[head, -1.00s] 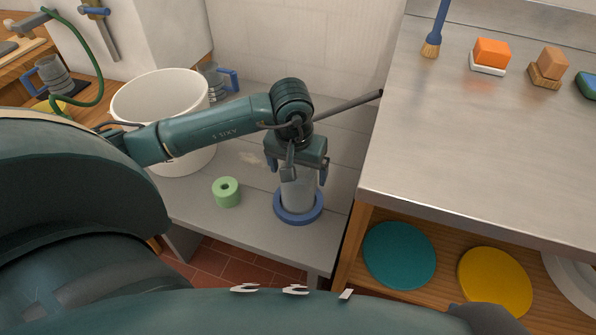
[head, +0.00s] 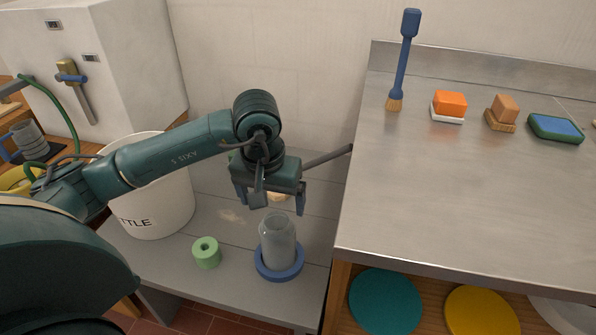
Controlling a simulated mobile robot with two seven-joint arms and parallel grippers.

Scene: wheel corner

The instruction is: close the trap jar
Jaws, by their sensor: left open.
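The clear jar (head: 277,242) stands upright in a blue ring base (head: 279,272) on the low grey bench. Its top looks open, with no lid visible on it. My left gripper (head: 270,202) is open and empty. It points down just above and behind the jar's mouth in the head view, apart from it. A small tan piece (head: 280,196) shows partly behind the gripper; I cannot tell what it is. A green ring-shaped piece (head: 207,252) with a hole in its top sits on the bench left of the jar. My right gripper is not in view.
A large white bucket (head: 155,205) stands left behind the green piece. A steel counter (head: 450,190) rises close on the right, holding a brush (head: 403,60) and several blocks. Teal (head: 386,302) and yellow (head: 480,312) discs lie on the shelf below.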

